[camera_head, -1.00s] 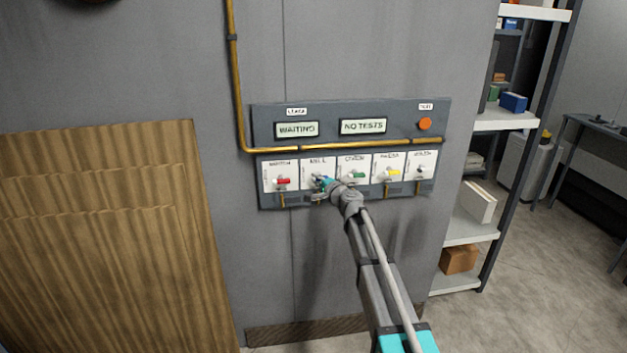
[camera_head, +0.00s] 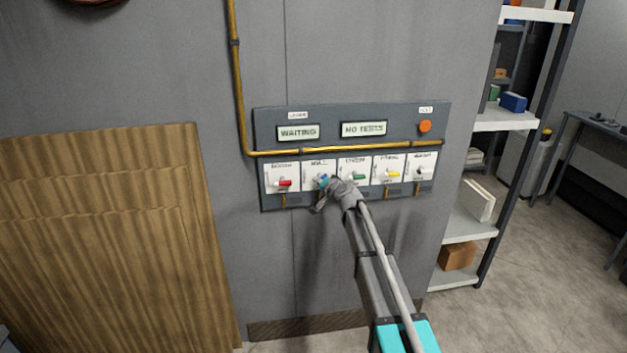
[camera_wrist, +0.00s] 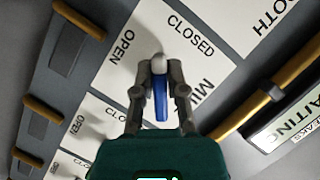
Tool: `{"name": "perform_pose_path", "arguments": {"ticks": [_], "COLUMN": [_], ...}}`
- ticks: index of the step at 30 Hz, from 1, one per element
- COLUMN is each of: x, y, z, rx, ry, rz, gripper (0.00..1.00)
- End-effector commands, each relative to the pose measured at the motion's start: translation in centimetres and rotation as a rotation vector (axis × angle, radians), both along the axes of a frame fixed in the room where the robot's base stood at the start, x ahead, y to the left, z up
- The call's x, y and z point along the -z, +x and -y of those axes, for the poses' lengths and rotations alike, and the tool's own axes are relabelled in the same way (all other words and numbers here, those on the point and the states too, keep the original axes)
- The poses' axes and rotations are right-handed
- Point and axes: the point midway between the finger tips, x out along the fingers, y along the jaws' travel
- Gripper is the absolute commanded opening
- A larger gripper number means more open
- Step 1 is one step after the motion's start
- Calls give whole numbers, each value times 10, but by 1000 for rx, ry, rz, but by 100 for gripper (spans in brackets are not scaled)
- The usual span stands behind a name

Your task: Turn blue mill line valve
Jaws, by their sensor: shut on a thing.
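The blue mill valve handle (camera_head: 323,181) is on the second white plate from the left of the wall panel. In the wrist view, the blue handle (camera_wrist: 161,100) runs from a pale round hub down between the fingers. My gripper (camera_wrist: 160,78) is shut on it, one finger on each side. My gripper (camera_head: 326,186) partly covers the mill plate in the head view. The words OPEN and CLOSED on the plate show beside the hub in the wrist view. Which of them the handle points to, I cannot tell.
The red (camera_head: 285,183), green (camera_head: 360,177) and yellow (camera_head: 393,174) valve handles sit close by on the same panel (camera_head: 350,119). A yellow pipe (camera_head: 350,149) runs above them. Displays read WAITING and NO TESTS. Shelving (camera_head: 505,121) stands at the right.

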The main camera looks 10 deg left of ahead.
Motion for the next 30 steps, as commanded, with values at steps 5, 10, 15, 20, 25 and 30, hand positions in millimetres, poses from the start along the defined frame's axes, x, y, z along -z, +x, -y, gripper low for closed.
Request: {"name": "perform_pose_path", "arguments": {"ticks": [5,10,15,20,25,30], "x": [-6,-6,-6,-6,-5,-5], "y": [7,8,8,9,9,9], "z": [8,7,6,5,3,3], "rx": [23,21,20,17,14,13], "ry": [-142,-271,-399,-516,-635,-736], "rz": [54,93,130,165,200,229], "gripper": [0,0,0,0,0,0]}}
